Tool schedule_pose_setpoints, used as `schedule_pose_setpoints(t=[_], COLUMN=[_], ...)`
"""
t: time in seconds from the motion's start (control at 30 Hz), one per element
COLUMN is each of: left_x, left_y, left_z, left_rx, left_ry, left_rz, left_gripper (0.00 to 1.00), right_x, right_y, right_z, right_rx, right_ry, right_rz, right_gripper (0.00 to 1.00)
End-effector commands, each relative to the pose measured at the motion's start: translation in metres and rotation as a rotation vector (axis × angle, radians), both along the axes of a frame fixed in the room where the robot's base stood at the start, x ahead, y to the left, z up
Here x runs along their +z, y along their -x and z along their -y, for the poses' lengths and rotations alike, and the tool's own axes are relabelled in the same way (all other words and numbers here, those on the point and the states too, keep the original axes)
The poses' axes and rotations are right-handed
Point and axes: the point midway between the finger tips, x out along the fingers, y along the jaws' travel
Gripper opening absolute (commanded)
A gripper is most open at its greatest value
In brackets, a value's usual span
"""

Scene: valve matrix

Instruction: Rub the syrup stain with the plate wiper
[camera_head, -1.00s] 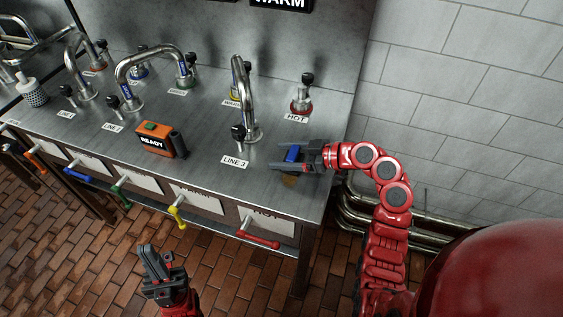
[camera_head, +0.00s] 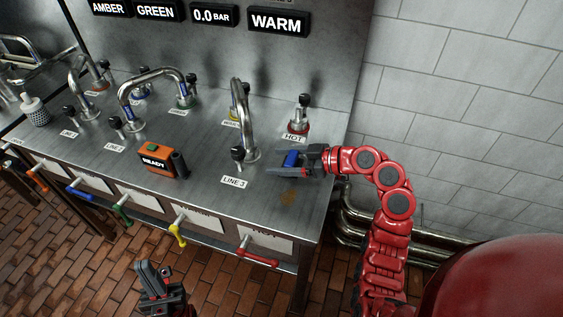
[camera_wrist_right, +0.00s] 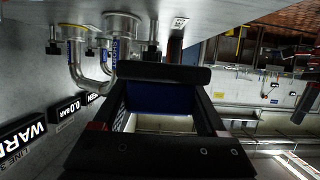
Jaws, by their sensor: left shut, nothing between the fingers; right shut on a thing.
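The syrup stain (camera_head: 289,197) is a small brown smear on the steel counter, near its front right corner. My right gripper (camera_head: 285,166) is shut on the blue plate wiper (camera_head: 291,158), just behind the stain. In the right wrist view the wiper (camera_wrist_right: 160,97) shows as a dark blue block between the dark fingers. Its underside is hidden, and I cannot tell whether it touches the counter. My left gripper (camera_head: 150,280) is shut and empty, low in front of the counter.
The LINE 3 tap (camera_head: 246,125) stands just left of my right gripper. The HOT valve (camera_head: 299,118) is behind it. An orange READY box (camera_head: 158,157) sits further left. Coloured lever handles, including a red one (camera_head: 258,254), stick out from the counter front.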

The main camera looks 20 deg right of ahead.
Motion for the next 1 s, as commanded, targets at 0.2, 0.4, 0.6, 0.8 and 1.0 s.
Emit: schedule_pose_setpoints(t=[0.2,0.4,0.6,0.8,1.0], left_x=[0.0,0.004,0.005,0.005,0.005], left_y=[0.0,0.0,0.0,0.0,0.0], left_z=[0.0,0.0,0.0,0.0,0.0], left_rx=[0.0,0.0,0.0,0.0,0.0], left_ry=[0.0,0.0,0.0,0.0,0.0], left_rz=[0.0,0.0,0.0,0.0,0.0], left_gripper=[0.0,0.0,0.0,0.0,0.0], right_x=[0.002,0.018,0.031,0.03,0.029], right_y=[0.0,0.0,0.0,0.0,0.0], right_z=[0.0,0.0,0.0,0.0,0.0], right_rx=[0.0,0.001,0.001,0.0,0.001], right_ry=[0.001,0.003,0.001,0.001,0.001], right_rz=[0.001,0.003,0.002,0.0,0.0], right_gripper=[0.19,0.19,0.19,0.19,0.19])
